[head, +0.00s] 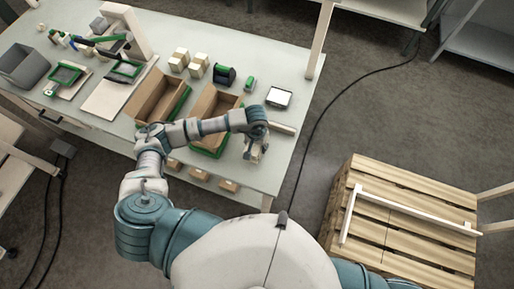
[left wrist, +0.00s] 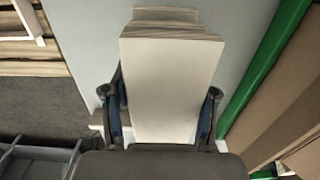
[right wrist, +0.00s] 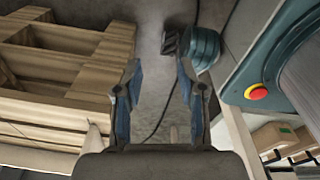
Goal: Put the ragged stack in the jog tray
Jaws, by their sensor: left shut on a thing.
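The ragged stack (left wrist: 172,85) is a cream block with uneven layered edges at its far end. My left gripper (left wrist: 162,112) is shut on it, with a finger on each side. In the head view my left gripper (head: 256,148) is over the front right part of the bench, and the stack (head: 254,154) shows only small and partly covered by the gripper. A pale bar (head: 284,129) lies close by on the bench. No plain tray stands out; I cannot tell whether this bar belongs to the jog tray. My right gripper (right wrist: 155,95) is open and empty, away from the bench.
Two open brown cartons (head: 155,96) and (head: 214,104) stand on the bench left of the left gripper. A white-topped device (head: 278,97) sits beyond it.

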